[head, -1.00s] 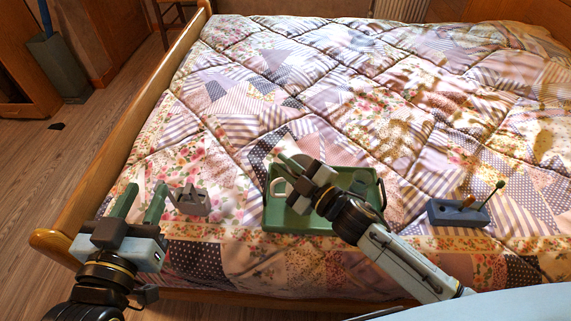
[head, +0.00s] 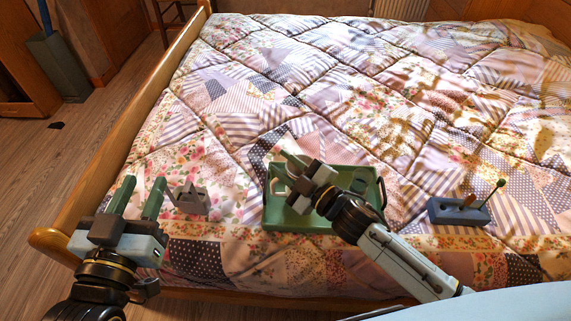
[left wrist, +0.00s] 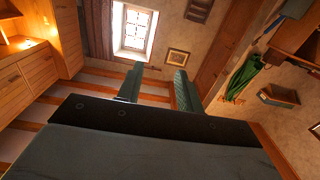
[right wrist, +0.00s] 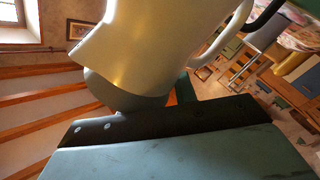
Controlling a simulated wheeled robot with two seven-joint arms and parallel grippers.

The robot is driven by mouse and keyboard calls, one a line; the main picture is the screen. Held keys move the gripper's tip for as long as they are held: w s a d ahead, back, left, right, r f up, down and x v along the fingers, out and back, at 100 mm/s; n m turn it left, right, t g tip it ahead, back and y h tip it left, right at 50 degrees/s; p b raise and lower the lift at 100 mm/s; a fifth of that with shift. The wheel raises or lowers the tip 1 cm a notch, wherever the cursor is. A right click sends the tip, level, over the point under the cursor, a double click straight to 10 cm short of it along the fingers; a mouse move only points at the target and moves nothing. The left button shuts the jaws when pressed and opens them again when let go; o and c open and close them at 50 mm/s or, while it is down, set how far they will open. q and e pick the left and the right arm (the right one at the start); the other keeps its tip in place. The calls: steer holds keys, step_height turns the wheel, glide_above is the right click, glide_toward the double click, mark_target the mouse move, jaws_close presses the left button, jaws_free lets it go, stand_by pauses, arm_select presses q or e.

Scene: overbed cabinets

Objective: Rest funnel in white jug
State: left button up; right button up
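In the right wrist view, a large pale, cream-white jug body (right wrist: 150,45) with a loop handle (right wrist: 205,68) fills the space beyond my right gripper. A grey rounded piece (right wrist: 118,92) sits below it, close to the fingers; I cannot tell whether it is the funnel. In the head view my right gripper (head: 293,163) is over the green tray (head: 300,225), and its arm hides much of what is there. A pale ring-like part (head: 279,181) shows at the tray's left. Whether this gripper holds anything is unclear. My left gripper (head: 138,195) is open and empty.
A grey notched block (head: 190,201) lies on the quilt right of my left gripper. A blue block with upright tools (head: 458,213) is at the right. A grey-green item (head: 360,184) is in the tray's right part. The quilt beyond is clear; a wooden bed rail (head: 120,165) runs left.

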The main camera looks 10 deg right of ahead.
steer(key=shift+o, duration=0.7)
